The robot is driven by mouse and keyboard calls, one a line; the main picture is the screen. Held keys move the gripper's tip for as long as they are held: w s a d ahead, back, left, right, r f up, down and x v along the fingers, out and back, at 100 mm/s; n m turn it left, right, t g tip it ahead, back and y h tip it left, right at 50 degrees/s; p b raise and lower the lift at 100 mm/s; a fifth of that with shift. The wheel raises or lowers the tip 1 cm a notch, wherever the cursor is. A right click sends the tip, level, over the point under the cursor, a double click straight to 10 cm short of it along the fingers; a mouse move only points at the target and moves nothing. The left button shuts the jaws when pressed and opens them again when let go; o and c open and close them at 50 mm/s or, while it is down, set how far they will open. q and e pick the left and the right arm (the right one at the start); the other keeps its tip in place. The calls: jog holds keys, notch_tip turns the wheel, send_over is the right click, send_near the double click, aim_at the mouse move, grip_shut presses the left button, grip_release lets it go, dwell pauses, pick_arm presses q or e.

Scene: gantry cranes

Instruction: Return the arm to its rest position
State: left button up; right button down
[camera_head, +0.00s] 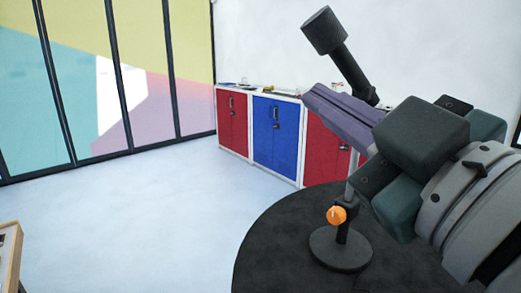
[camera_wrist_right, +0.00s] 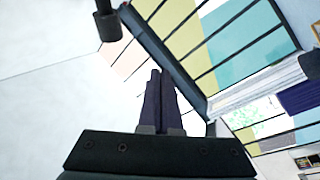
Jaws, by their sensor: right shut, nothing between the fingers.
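My right gripper (camera_head: 308,97) comes in from the right of the head view, raised above a round black table. Its purple fingers point up and to the left, are together and hold nothing. In the right wrist view the fingers (camera_wrist_right: 158,74) show at the centre, closed side by side. My left gripper is in neither view.
A black stand (camera_head: 341,250) with an orange knob (camera_head: 336,215) is on the round black table (camera_head: 268,245). A dark cylinder on a rod (camera_head: 324,31) rises behind my gripper. Red cabinets (camera_head: 232,121) and a blue cabinet (camera_head: 276,131) line the wall.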

jog(key=s+d+f+m+g+h, duration=0.4)
jog(key=d+f+m, duration=0.15)
jog(key=f, duration=0.25)
jog(key=s+d+f+m+g+h, duration=0.3)
jog(key=d+f+m+h, duration=0.15)
jog(key=d+f, duration=0.2)
jog(key=s+f+g+y, duration=0.1)
jog(key=s+f+g, duration=0.3)
jog(key=s, duration=0.4)
jog(key=s+f+g, duration=0.4)
jog(key=s+f, duration=0.1)
jog(key=s, duration=0.3)
notch_tip(320, 180, up, 16)
jog(key=w+p, duration=0.1)
jog(key=p, duration=1.4)
jog(key=shift+f, duration=0.2)
jog(key=shift+d, duration=0.1)
